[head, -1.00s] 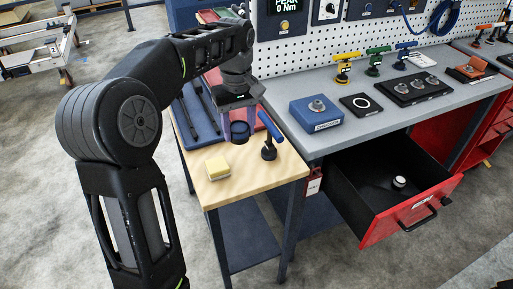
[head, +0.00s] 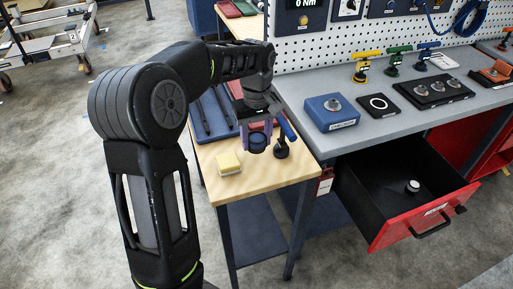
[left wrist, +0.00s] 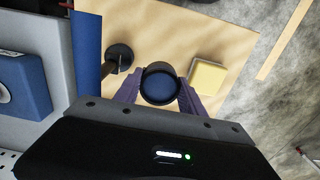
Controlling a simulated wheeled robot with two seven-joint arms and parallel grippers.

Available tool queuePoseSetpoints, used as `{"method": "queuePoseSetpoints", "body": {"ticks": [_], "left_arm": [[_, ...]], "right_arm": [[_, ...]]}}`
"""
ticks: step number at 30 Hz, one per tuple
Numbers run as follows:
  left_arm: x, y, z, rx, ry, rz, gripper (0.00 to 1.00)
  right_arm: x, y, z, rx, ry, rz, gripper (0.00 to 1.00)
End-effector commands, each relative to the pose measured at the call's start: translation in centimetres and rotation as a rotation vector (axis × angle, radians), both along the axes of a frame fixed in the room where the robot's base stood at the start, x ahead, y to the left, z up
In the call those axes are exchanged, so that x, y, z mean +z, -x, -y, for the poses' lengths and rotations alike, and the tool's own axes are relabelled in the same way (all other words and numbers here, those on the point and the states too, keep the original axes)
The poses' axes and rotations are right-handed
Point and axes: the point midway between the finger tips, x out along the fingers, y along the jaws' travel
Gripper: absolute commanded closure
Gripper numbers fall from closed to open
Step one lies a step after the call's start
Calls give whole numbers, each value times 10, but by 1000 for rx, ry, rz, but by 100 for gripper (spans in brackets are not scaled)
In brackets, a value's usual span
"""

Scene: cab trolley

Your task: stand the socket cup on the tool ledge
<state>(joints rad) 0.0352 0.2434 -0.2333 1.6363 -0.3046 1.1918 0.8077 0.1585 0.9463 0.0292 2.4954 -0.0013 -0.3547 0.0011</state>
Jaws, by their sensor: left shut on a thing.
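The socket cup is a dark round cup (head: 257,144) with a blue inside. My left gripper (head: 257,136) points down with its purple fingers shut on the cup's sides. The left wrist view shows the cup (left wrist: 160,86) between the two fingers, its round opening facing the camera. Which surface is the tool ledge is not clear from the frames. My right gripper is not in view.
A blue tray (head: 208,128) with long dark tools lies behind. The grey bench (head: 390,123) is at right, with an open red drawer (head: 415,215) below. The table's front is clear.

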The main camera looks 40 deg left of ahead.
Motion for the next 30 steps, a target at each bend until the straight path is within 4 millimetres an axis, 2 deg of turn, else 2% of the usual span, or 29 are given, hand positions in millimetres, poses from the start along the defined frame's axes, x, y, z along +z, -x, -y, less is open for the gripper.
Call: {"method": "queuePoseSetpoints", "body": {"ticks": [8,17,29,30], "left_arm": [[-2,0,0,0,0,0,99],[-36,1,0,0,0,-1,99],[-42,0,0,0,0,0,99],[-40,0,0,0,0,0,50]], "right_arm": [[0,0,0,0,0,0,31],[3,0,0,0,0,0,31],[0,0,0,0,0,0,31],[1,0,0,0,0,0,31]]}}
